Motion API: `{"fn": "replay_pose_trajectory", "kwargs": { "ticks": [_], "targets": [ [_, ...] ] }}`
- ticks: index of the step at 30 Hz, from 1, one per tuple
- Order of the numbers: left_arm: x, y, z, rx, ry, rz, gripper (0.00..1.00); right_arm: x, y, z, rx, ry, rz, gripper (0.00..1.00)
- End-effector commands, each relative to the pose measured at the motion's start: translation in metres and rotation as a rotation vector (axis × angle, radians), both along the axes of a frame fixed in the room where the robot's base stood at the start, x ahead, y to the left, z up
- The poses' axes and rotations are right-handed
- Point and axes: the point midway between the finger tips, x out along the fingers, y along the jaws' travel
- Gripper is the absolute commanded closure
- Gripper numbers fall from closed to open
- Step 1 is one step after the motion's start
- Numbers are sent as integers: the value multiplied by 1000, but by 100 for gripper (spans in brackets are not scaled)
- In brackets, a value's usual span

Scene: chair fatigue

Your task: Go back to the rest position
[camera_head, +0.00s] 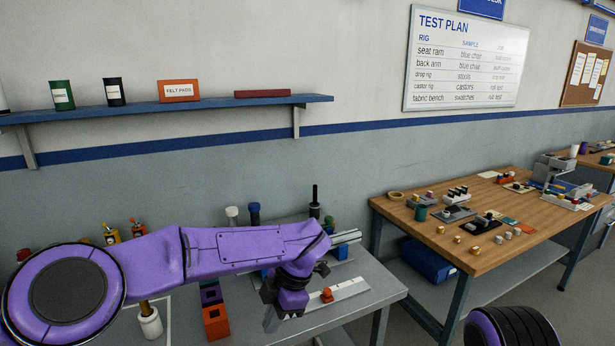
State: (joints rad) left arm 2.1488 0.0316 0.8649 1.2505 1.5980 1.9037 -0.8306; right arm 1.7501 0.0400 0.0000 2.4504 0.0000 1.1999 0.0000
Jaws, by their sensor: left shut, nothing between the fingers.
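My left arm, purple, comes in from the left and reaches over the grey table (385,282). It bends down at its far end to the left gripper (284,310), which is low over the table top. The gripper is shut and empty. Its fingertips are small and dark, and partly hidden by the wrist. A pale metal strip with an orange knob (327,295) lies just right of the gripper. My right gripper is out of view; only a purple and black part of my right arm shows at the bottom right edge.
An orange block (215,320) and a white cylinder (150,323) stand left of the gripper. Bottles (315,203) stand behind the arm. A wooden table (480,250) with several small parts stands at right. A blue wall shelf (225,104) is above. Floor shows between the tables.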

Motion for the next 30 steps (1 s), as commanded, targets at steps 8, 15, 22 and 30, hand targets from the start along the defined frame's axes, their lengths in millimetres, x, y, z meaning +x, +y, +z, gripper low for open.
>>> {"fn": "replay_pose_trajectory", "kwargs": {
  "ticks": [8, 15, 22, 30],
  "targets": [
    [26, 27, -26, 185, -236, -87, 100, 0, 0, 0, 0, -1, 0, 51],
    [35, 75, -88, 404, -430, -352, 100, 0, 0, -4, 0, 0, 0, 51],
    [-18, 120, -198, 456, -433, -831, 100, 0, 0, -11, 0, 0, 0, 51],
    [-183, 175, -305, 226, -137, -1299, 100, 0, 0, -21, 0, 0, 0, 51]
  ]
}}
